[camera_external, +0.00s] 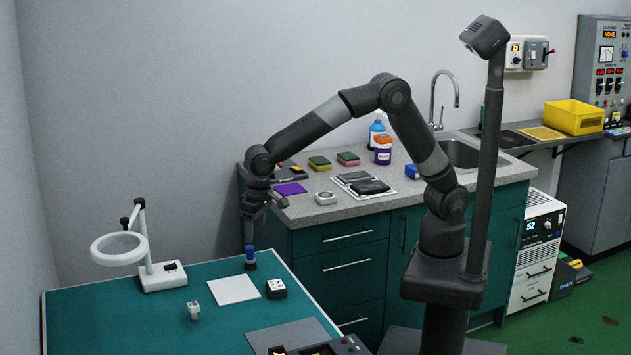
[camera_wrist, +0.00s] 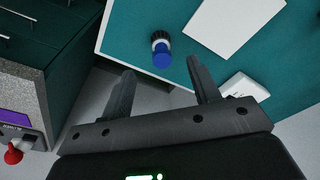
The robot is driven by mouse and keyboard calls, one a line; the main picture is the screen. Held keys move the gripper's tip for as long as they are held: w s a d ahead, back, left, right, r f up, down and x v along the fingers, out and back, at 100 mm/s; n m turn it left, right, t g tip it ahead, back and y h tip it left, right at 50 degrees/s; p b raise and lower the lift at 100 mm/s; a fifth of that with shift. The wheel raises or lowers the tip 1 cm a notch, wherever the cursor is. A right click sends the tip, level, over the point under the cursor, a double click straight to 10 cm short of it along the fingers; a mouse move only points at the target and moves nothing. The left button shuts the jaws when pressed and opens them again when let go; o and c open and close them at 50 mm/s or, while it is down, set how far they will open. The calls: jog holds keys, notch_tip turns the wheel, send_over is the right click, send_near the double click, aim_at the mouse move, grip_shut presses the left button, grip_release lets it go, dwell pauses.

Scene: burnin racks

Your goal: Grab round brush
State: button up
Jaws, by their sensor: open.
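The round brush (camera_external: 250,257) has a blue handle and a dark round base. It stands upright on the green-topped table (camera_external: 120,320) near its back edge, to the right of the magnifier lamp. In the wrist view the brush (camera_wrist: 161,52) shows from above, beyond my fingertips and between their lines. My gripper (camera_external: 253,218) hangs above the brush, pointing down. In the wrist view my gripper (camera_wrist: 160,78) is open and empty, its two dark fingers apart. The brush is not touched.
On the table are a magnifier lamp (camera_external: 120,248), a white sheet (camera_external: 233,290), a small black-and-white box (camera_external: 276,289), a small pale object (camera_external: 193,310) and a grey mat (camera_external: 290,335). A counter (camera_external: 300,208) with sponges and bottles stands close behind on the right.

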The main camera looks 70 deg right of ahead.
aim_at(249, 258)
jog(key=f, duration=0.5)
jog(key=shift+w+f, duration=0.1)
jog(key=shift+w, duration=0.3)
jog(key=f, duration=0.1)
jog(key=w+f, duration=0.1)
jog(key=f, duration=0.3)
jog(key=shift+w, duration=0.3)
jog(key=c, duration=1.1)
